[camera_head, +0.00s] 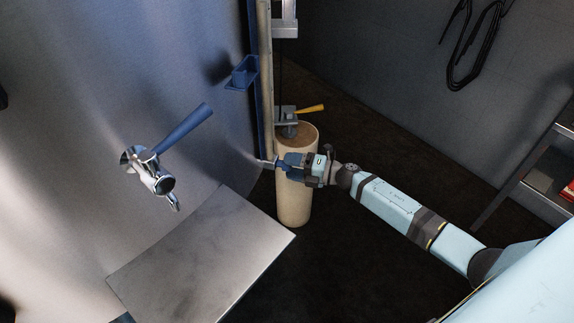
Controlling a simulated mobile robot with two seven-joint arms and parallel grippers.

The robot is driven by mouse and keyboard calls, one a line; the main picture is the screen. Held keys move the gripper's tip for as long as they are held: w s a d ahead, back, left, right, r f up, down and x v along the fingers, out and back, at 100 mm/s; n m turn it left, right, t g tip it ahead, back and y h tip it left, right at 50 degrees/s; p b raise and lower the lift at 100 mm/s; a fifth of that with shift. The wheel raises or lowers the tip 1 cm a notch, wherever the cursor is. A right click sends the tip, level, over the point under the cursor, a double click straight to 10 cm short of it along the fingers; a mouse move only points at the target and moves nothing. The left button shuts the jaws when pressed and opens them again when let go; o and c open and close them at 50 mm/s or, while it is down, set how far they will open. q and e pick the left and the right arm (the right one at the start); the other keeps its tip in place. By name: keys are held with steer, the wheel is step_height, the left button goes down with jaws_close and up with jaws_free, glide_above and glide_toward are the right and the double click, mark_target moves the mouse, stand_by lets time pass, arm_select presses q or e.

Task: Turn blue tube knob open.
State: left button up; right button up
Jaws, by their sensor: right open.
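The vertical tube (265,70) runs down the right edge of the steel tank. At its lower end sits a small blue part (290,160), which looks like the blue tube knob, beside a short silver fitting (265,163). My right gripper (298,166) comes in from the right, open, with its jaws at the blue part. The jaws partly cover the blue part, and I cannot tell whether they touch it. How far the knob is turned is too small to tell. My left gripper is not in view.
A silver tap (160,183) with a long blue lever (184,129) sticks out of the tank (70,120). A metal plate (200,260) lies below it. A tan cylinder (294,205) stands behind my gripper, with a yellow lever (309,108) above. A shelf (530,180) stands right.

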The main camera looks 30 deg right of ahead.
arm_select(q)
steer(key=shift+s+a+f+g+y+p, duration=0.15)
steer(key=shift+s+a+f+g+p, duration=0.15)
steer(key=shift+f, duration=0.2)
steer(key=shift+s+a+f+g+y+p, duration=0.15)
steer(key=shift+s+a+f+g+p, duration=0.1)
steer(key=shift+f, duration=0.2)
arm_select(e)
steer(key=v, duration=1.2)
